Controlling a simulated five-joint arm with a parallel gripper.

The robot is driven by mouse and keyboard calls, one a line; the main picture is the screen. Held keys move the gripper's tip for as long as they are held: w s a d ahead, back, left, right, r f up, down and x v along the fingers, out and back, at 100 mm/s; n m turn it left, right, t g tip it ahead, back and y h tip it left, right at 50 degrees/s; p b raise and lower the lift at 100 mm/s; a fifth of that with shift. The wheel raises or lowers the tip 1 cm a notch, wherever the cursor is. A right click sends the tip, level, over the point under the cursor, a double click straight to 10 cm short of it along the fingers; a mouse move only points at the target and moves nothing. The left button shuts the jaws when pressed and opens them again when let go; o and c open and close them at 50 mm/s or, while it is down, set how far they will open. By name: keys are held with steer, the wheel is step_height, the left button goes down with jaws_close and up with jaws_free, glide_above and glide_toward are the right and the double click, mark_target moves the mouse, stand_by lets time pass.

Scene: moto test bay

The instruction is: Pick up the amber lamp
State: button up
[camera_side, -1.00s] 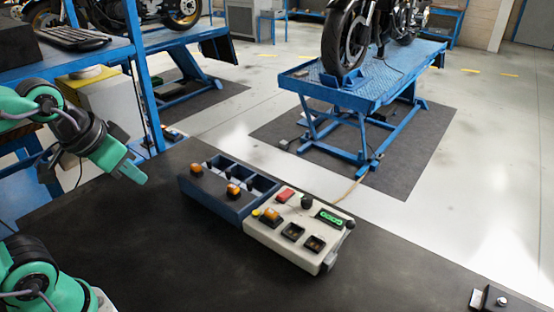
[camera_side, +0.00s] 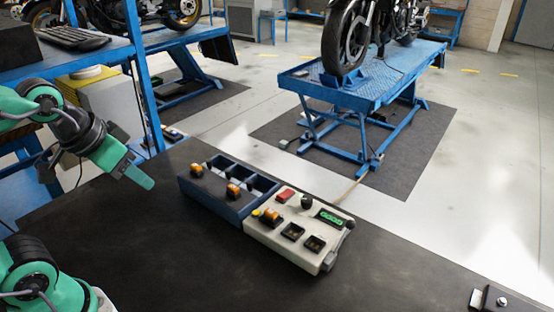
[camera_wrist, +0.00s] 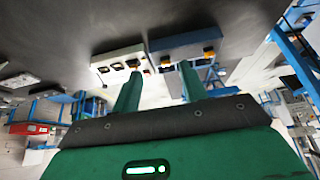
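Three amber lamps show in the side view. The third amber lamp (camera_side: 270,216) sits on a pale control panel (camera_side: 285,254) joined to the tray. My gripper (camera_side: 146,181) is left of the tray, above the dark table and apart from every lamp. In the wrist view my gripper (camera_wrist: 160,70) has its two green fingers spread with nothing between them. The tray (camera_wrist: 178,42) and panel (camera_wrist: 117,54) appear beyond the fingertips.
A blue shelf (camera_side: 90,55) stands behind my arm. The dark table (camera_side: 180,255) is clear in front of the tray.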

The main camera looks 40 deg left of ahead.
steer(key=shift+o, duration=1.2)
steer(key=g, duration=0.5)
glide_above(270, 211)
steer(key=f, duration=1)
steer(key=shift+s+a, duration=0.15)
steer(key=shift+s, duration=0.05)
steer(key=shift+w+d+f+g, duration=0.2)
steer(key=shift+f+g, duration=0.1)
steer(key=shift+f, duration=0.05)
steer(key=shift+f, duration=0.1)
steer(key=shift+f, duration=1.2)
steer(key=shift+f, duration=0.1)
